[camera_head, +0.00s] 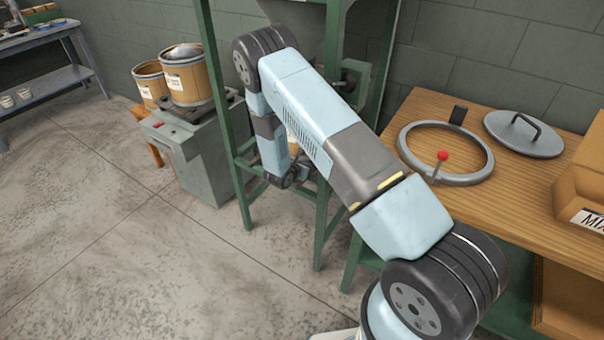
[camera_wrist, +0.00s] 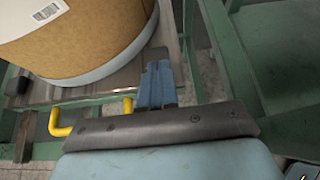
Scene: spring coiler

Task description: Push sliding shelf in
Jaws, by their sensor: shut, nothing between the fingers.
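In the wrist view, the sliding shelf (camera_wrist: 112,91) is a brownish-grey plate inside a green frame, with a yellow handle (camera_wrist: 88,105) at its near edge. A tan drum (camera_wrist: 85,30) with a pale bottom rim and a label stands on it. My gripper (camera_wrist: 158,65) is shut, its blue fingers together and empty. They reach over the shelf just right of the handle, close to the drum's lower side. I cannot tell whether they touch anything. The gripper's body hides part of the near edge. In the head view, my arm mostly hides the shelf and drum.
The green frame (camera_head: 224,110) stands around my forearm, with a post (camera_wrist: 232,60) right of my fingers. A wooden bench (camera_head: 520,185) at right holds a ring clamp (camera_head: 404,150) and a round lid (camera_head: 524,134). A grey cabinet (camera_head: 200,150) with drums is at left. The left floor is clear.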

